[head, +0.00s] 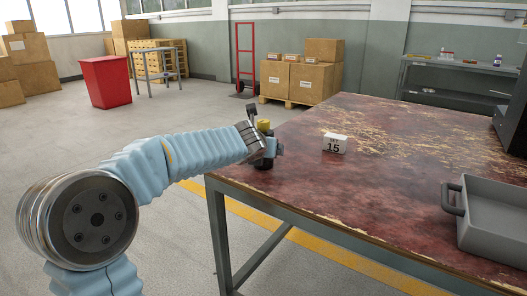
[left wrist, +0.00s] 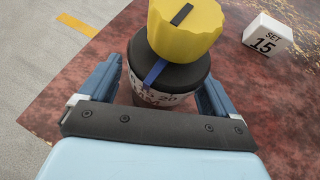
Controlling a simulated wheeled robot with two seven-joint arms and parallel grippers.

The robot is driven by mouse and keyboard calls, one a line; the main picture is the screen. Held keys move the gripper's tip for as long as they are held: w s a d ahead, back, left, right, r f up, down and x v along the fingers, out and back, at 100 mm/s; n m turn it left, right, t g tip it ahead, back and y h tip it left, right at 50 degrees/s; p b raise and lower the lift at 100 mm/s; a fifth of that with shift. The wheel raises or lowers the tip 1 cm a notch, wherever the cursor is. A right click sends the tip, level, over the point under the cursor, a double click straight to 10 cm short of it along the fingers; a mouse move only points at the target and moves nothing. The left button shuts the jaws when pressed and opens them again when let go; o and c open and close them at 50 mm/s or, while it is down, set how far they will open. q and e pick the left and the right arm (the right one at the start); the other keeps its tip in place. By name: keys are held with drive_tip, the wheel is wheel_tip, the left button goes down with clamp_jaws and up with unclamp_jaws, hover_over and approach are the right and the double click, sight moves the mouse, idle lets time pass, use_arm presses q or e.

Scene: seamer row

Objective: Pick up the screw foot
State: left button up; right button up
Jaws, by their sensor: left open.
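A piece with a ridged yellow knob (left wrist: 186,28) on a dark round body (left wrist: 180,78) stands at the table's near left corner; I take it to be the screw foot. The knob has a black mark, and the body has a blue line and a pale band with figures. In the head view the yellow knob (head: 263,125) shows just past my left gripper (head: 269,148), which hides much of the body. In the left wrist view the open blue fingers of my left gripper (left wrist: 160,84) lie on either side of the body; contact is unclear. My right gripper is not in view.
A white block marked "SET 15" (head: 335,143) stands on the worn red table (head: 400,180), right of the yellow knob. A grey tray (head: 495,222) lies at the table's right. The tabletop between them is clear. Cartons (head: 290,82) stand on the floor behind.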

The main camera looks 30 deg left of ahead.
use_arm(q)
drive_tip(key=shift+w, duration=0.1)
drive_tip(key=shift+c, duration=0.2)
drive_tip(key=c, duration=0.9)
drive_tip(key=shift+c, duration=1.1)
drive_tip(key=shift+r, duration=0.1)
